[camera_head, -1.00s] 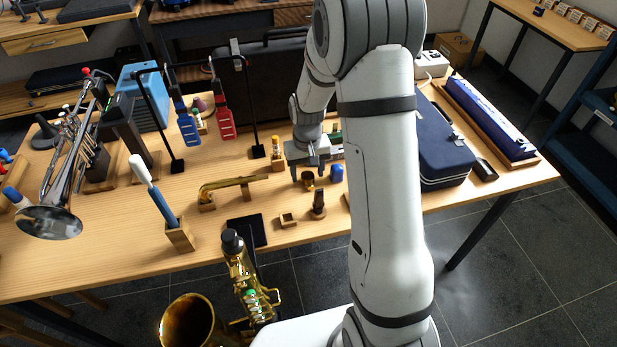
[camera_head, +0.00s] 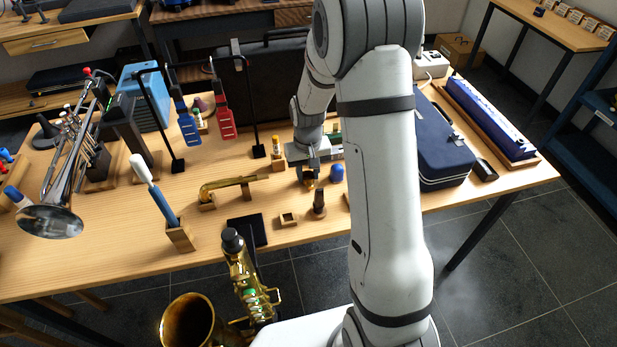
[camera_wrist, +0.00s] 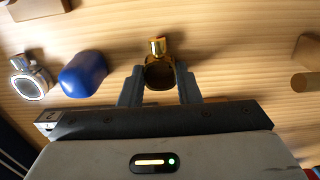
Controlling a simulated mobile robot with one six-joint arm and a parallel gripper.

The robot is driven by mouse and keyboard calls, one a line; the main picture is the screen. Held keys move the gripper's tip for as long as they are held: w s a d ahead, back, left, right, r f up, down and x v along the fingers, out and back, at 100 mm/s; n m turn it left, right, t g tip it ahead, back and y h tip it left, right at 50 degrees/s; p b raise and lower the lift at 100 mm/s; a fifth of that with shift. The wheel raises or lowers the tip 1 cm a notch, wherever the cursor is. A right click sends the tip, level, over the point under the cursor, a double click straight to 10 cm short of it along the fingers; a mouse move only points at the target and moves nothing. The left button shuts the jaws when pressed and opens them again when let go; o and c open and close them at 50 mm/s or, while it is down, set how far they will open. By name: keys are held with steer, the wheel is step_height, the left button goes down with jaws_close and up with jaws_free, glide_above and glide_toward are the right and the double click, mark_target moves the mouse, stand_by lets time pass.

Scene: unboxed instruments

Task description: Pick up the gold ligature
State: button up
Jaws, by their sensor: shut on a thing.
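The gold ligature is a small shiny gold ring with a knob (camera_wrist: 157,47), at the centre of the wrist view. My gripper (camera_wrist: 159,80) is shut on it, with one dark finger on each side of the ring. In the head view the ligature (camera_head: 309,184) shows as a small gold patch at the tips of my gripper (camera_head: 308,174), low over the wooden table. I cannot tell whether it touches the table.
A blue cap (camera_head: 337,173) stands close to the right of my gripper. A brown mouthpiece-like piece (camera_head: 319,203) and a small wooden holder (camera_head: 288,219) are in front. A gold curved neck (camera_head: 228,187) lies to the left. A dark blue case (camera_head: 441,145) is at the right.

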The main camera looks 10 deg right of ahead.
step_height(320, 180, up, 15)
steer(key=p, duration=1.9)
steer(key=shift+s, duration=0.35)
